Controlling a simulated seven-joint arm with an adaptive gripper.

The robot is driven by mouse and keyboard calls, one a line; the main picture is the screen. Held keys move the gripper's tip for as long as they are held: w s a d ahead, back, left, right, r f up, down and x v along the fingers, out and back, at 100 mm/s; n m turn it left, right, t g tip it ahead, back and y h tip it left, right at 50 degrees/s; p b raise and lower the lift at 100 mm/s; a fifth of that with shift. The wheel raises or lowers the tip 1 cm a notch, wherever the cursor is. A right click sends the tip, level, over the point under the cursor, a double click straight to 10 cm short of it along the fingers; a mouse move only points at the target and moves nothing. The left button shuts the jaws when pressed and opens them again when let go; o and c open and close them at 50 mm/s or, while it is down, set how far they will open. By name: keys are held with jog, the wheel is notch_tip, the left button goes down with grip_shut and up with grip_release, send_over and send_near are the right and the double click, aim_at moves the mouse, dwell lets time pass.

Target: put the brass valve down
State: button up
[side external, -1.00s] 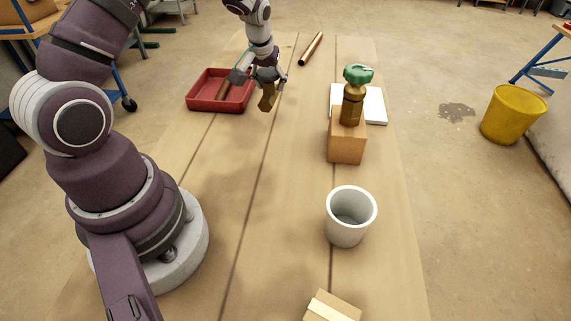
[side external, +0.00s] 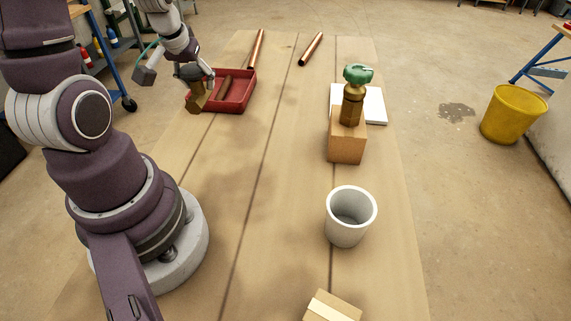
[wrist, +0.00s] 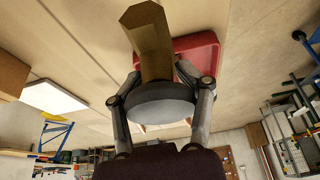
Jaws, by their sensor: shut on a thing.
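My gripper (side external: 195,80) is shut on a brass valve (side external: 197,98) with a hexagonal body and a grey round top. In the wrist view the gripper (wrist: 163,95) has its fingers on either side of the round top, and the valve (wrist: 147,38) points away from it, tilted. In the side view the valve overlaps the left end of the red tray (side external: 240,104); I cannot tell whether it touches the tray or table. A second brass valve (side external: 352,105), with a green top, stands upright on a wooden block (side external: 347,148).
A brown rod (side external: 225,86) lies in the tray. Copper pipes (side external: 257,48) (side external: 311,49) lie at the far end. A white slab (side external: 374,105) is behind the block. A white cup (side external: 348,232) and a cardboard box (side external: 332,307) are nearer. The middle of the table (side external: 270,170) is clear.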

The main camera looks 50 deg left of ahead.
jog(key=f, duration=0.5)
jog(key=a+f, duration=0.1)
jog(key=f, duration=0.1)
jog(key=shift+s+f, duration=0.2)
jog(key=shift+f, duration=0.1)
jog(key=shift+f, duration=0.1)
jog(key=o, duration=1.4)
jog(key=shift+c, duration=0.2)
